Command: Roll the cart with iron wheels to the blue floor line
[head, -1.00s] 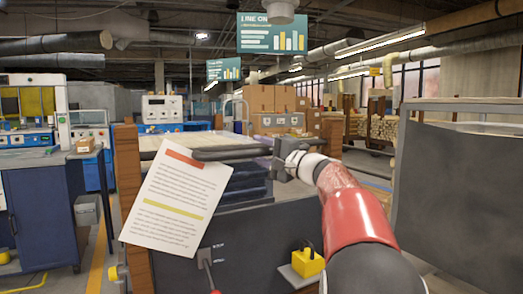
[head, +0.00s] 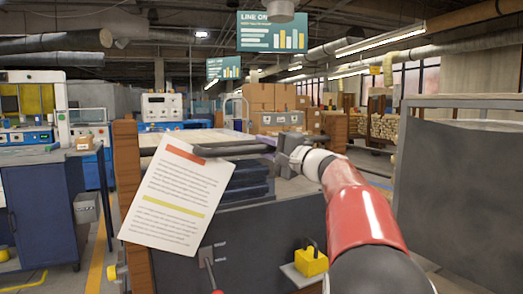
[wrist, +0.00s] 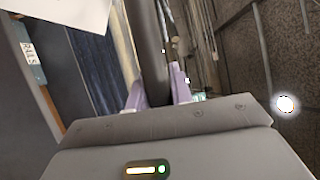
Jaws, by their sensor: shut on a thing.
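A dark grey horizontal bar (head: 232,150) runs across what looks like the cart, above stacked dark slabs (head: 250,178). My gripper (head: 283,150) is shut on the bar near its right end. In the wrist view the bar (wrist: 148,45) passes between the two lilac fingers (wrist: 157,92). The iron wheels are out of sight. A pale bluish strip (head: 380,185) shows on the floor right of my arm; I cannot tell whether it is the blue line.
A printed sheet (head: 177,195) covers part of the bar's left side. A yellow block (head: 311,262) sits low in front. A grey panel (head: 460,190) stands close on the right, a blue cabinet (head: 40,210) on the left. Cardboard boxes (head: 270,100) stand behind.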

